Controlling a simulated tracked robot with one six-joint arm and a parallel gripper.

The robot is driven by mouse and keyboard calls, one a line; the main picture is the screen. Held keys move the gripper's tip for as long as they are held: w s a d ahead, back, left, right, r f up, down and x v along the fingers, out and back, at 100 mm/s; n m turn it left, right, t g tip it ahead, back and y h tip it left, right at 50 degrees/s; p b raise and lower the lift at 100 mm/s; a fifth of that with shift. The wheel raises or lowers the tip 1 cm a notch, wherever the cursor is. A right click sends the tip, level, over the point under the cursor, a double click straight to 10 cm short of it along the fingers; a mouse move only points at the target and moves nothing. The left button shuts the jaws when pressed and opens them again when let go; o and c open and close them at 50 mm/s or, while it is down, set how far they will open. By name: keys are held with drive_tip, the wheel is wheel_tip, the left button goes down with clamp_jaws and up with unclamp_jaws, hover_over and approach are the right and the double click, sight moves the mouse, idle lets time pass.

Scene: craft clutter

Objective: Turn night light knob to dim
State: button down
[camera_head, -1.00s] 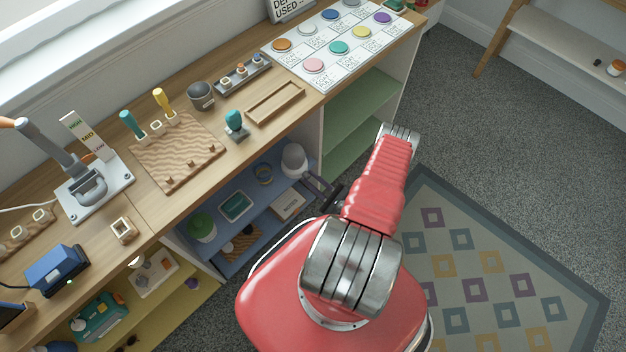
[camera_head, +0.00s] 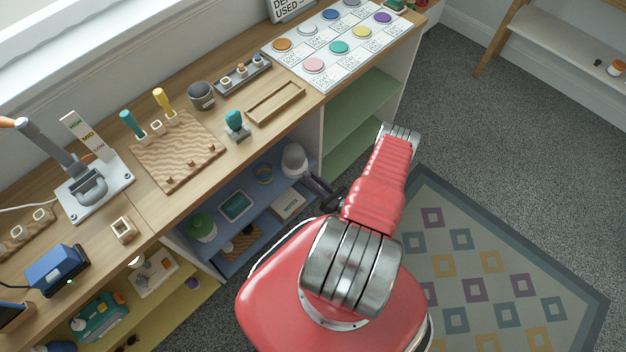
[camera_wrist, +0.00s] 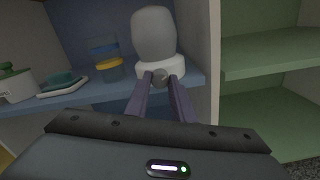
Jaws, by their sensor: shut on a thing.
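The night light (camera_head: 293,158) stands upright on the blue middle shelf, near its right end. In the wrist view it has a grey rounded dome (camera_wrist: 154,36) on a white round base (camera_wrist: 146,69). A small round grey knob (camera_wrist: 160,76) sticks out from the front of the base. My gripper (camera_wrist: 161,83) has its two dark fingers closed around the knob, one on each side. The gripper (camera_head: 310,176) also shows in the head view, reaching into the shelf from the right. Any mark on the knob is too small to read.

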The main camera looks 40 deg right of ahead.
drive_tip(key=m, duration=0.6)
drive_tip(key=shift+f, duration=0.1)
idle(0.4)
drive_tip(key=c, duration=1.5)
unclamp_jaws()
drive_tip(key=shift+s, duration=0.15)
drive_tip(key=s, duration=1.3)
drive_tip(key=shift+s+d, duration=0.2)
drive_tip(key=shift+s, duration=0.1)
